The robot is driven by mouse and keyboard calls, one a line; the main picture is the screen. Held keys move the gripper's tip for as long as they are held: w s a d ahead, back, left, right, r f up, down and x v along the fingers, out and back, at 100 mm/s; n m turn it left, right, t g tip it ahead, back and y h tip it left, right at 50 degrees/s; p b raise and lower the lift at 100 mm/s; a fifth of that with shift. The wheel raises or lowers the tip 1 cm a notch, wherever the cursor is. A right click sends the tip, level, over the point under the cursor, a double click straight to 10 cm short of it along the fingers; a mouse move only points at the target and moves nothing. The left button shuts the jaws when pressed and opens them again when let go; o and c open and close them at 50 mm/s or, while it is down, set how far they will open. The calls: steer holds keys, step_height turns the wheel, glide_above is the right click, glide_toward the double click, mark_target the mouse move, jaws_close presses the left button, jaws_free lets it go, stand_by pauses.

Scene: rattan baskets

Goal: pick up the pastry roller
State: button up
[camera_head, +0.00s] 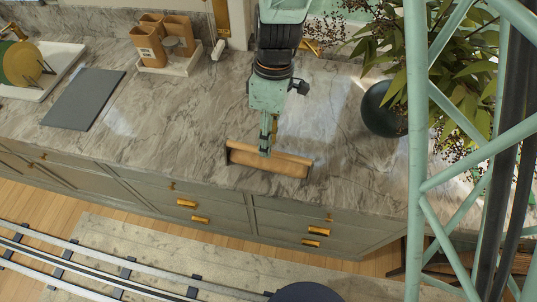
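The pastry roller (288,164) is a tan wooden piece with darker ends. It is near the front edge of the marble counter, lying roughly along that edge and slanting slightly down to the right. My gripper (266,149) points down at the roller's middle, and its fingertips overlap the roller in the picture. The fingers look narrow from this side, so I cannot tell whether they are closed on the roller. I also cannot tell whether the roller rests on the counter or is slightly raised.
The marble counter (180,125) is clear around the roller. A dark round vase (381,112) with a leafy plant stands to the right. A grey board (84,98), a white tray with plates (24,64) and wooden containers (150,45) are to the left and back.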

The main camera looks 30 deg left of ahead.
steer(key=shift+s+d+f+p, duration=0.1)
steer(key=shift+s+f+p, duration=0.1)
steer(key=shift+f, duration=1.05)
steer(key=shift+s+d+f+p, duration=0.1)
steer(key=shift+f+p, duration=0.05)
steer(key=shift+f, duration=1.05)
steer(key=shift+c, duration=0.4)
jaws_close()
steer(key=shift+a+r, duration=0.1)
steer(key=shift+r, duration=0.1)
steer(key=shift+r+b, duration=0.3)
steer(key=shift+r, duration=1.15)
steer(key=shift+s+r, duration=0.1)
steer(key=shift+r, duration=0.05)
steer(key=s+d+r+b, duration=0.1)
steer(key=s+d+b, duration=0.1)
steer(key=s+d, duration=0.7)
steer(key=d, duration=0.3)
steer(key=shift+s+d+r+b, duration=0.2)
steer(key=shift+s+r+b, duration=0.15)
steer(key=shift+b, duration=0.05)
